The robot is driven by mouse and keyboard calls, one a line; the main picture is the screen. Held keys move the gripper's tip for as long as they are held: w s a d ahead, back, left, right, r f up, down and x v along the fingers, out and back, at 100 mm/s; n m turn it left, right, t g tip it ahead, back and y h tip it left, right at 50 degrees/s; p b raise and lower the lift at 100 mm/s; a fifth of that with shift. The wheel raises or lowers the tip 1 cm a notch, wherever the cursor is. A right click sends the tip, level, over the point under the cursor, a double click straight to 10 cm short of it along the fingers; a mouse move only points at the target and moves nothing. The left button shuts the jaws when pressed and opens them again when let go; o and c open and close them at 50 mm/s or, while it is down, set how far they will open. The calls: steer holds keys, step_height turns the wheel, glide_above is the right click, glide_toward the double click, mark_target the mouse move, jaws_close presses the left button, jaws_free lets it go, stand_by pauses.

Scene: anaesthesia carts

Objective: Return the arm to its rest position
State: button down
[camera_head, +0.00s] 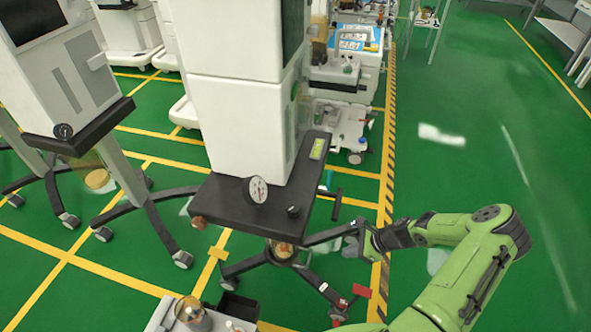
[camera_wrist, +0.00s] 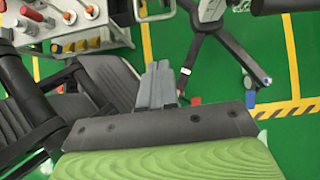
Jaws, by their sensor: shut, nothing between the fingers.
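My green arm reaches in from the lower right in the head view. Its dark gripper (camera_head: 368,240) is beside the near cart's right side, over the floor at the striped line. In the wrist view the grey fingers of my gripper (camera_wrist: 160,84) are together, with nothing held between them. The near anaesthesia cart (camera_head: 240,125) is a white column on a dark base shelf (camera_head: 235,205) with a round gauge (camera_head: 257,190). I cannot tell whether the gripper touches the dark bar near it.
A second cart (camera_head: 70,80) stands at left on black wheeled legs. In the wrist view a cart tray (camera_wrist: 55,45) with coloured knobs is at upper left, and black legs (camera_wrist: 225,45) are at right. A red pedal (camera_head: 361,291) is below the gripper. Green floor (camera_head: 470,150) is open at right.

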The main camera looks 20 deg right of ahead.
steer(key=s+a+r+n+g+h+p, duration=0.1)
steer(key=a+r+n+h, duration=0.25)
steer(key=r+n, duration=0.8)
steer(key=s+a+r+n+g+h+p, duration=0.1)
steer(key=s+a+r+n+g+h, duration=0.2)
steer(key=r, duration=1.5)
steer(key=s+a+r+n+t+p, duration=0.1)
steer(key=s+a+r+n+t, duration=0.4)
steer(key=s+a+r+n, duration=0.5)
steer(key=s+r, duration=0.3)
steer(key=shift+s+r, duration=0.35)
steer(key=shift+s, duration=0.05)
